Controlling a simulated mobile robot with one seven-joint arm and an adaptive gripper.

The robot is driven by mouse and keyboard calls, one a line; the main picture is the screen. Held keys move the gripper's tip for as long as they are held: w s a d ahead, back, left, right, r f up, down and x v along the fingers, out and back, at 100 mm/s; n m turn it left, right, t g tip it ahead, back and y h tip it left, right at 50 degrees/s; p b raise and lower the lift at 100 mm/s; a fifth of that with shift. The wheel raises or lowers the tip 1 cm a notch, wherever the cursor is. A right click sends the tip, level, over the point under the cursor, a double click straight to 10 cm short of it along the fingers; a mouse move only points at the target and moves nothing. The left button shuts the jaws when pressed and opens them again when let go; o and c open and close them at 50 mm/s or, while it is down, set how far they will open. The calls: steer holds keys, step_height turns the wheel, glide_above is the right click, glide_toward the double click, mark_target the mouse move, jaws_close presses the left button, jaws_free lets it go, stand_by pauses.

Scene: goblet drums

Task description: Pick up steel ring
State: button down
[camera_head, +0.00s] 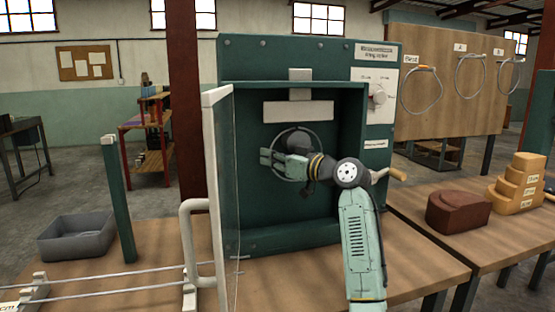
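A thin grey ring (296,128), which looks like steel, is upright inside the open green cabinet (345,225), below a white bar. My gripper (267,158) reaches in from the right and lies across the ring, with its fingers pointing left at the ring's left side. I cannot tell whether the fingers touch or grip it, or how far apart they are. More wire rings hang on the wooden board at the back right: one under the "Rest" label (421,90), one under "A" (470,76) and one at the far right (510,74).
The cabinet's glass door (222,190) with a white handle (190,240) stands open at the left. A dial (377,95) is on the cabinet's right panel. A grey bin (76,237), rails (110,291), a brown block (458,212) and stepped yellow blocks (520,183) stand on the benches.

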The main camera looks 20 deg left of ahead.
steer(key=s+d+b, duration=0.4)
steer(key=s+d, duration=0.6)
steer(key=s, duration=0.5)
steer(key=shift+r, duration=0.15)
steer(key=shift+r+p, duration=0.65)
steer(key=shift+r, duration=0.1)
steer(key=shift+d, duration=0.1)
steer(key=shift+s+d+b, duration=0.8)
steer(key=shift+s+d, duration=2.8)
steer(key=shift+s, duration=1.75)
steer(key=s+d+r+p, duration=0.2)
steer(key=s+r+p, duration=0.2)
steer(key=r, duration=0.2)
steer(key=shift+d, duration=0.4)
